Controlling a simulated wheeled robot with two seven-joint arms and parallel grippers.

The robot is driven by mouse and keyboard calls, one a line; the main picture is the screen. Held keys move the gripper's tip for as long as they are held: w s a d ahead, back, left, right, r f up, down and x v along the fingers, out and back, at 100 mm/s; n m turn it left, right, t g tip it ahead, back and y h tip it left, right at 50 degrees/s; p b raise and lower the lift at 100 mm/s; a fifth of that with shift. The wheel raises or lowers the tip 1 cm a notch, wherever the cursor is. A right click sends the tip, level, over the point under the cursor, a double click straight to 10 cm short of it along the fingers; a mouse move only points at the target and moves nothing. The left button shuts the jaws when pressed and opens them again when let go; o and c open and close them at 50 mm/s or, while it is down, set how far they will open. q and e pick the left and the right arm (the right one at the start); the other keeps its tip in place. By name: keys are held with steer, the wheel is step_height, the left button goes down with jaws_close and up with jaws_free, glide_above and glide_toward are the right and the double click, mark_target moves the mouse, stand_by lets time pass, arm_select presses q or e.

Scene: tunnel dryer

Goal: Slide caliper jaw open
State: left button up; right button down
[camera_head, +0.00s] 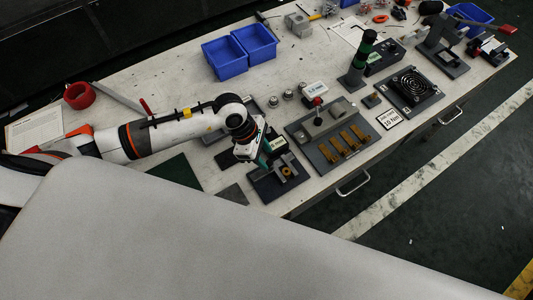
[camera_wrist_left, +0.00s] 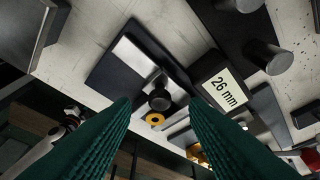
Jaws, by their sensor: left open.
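The caliper fixture is a dark plate (camera_head: 265,190) with grey blocks and a small orange-yellow piece, at the table's front edge in the head view. In the left wrist view it shows as a dark plate (camera_wrist_left: 112,72) with a pale metal bar (camera_wrist_left: 133,55), a round black knob (camera_wrist_left: 159,100) and a yellow ring (camera_wrist_left: 154,119). A "26 mm" sign (camera_wrist_left: 222,88) stands beside it. My left gripper (camera_head: 266,160) is over the fixture; its two green fingers (camera_wrist_left: 160,104) are apart, with the knob showing between them. I cannot tell any contact. My right gripper is not in view.
To the right lies a grey board (camera_head: 318,133) with several brass pieces and a red-knobbed lever. Blue bins (camera_head: 225,57) stand at the back. A red tape roll (camera_head: 78,95) lies at the left. A dark green mat (camera_head: 177,172) lies left of the fixture.

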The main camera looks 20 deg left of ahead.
mark_target(275, 172)
arm_select(q)
steer(key=shift+x, duration=0.85)
steer(key=shift+d+f, duration=0.1)
steer(key=shift+d, duration=0.05)
steer(key=shift+f, duration=0.1)
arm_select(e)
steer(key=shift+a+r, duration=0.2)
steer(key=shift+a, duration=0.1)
arm_select(q)
jaws_close()
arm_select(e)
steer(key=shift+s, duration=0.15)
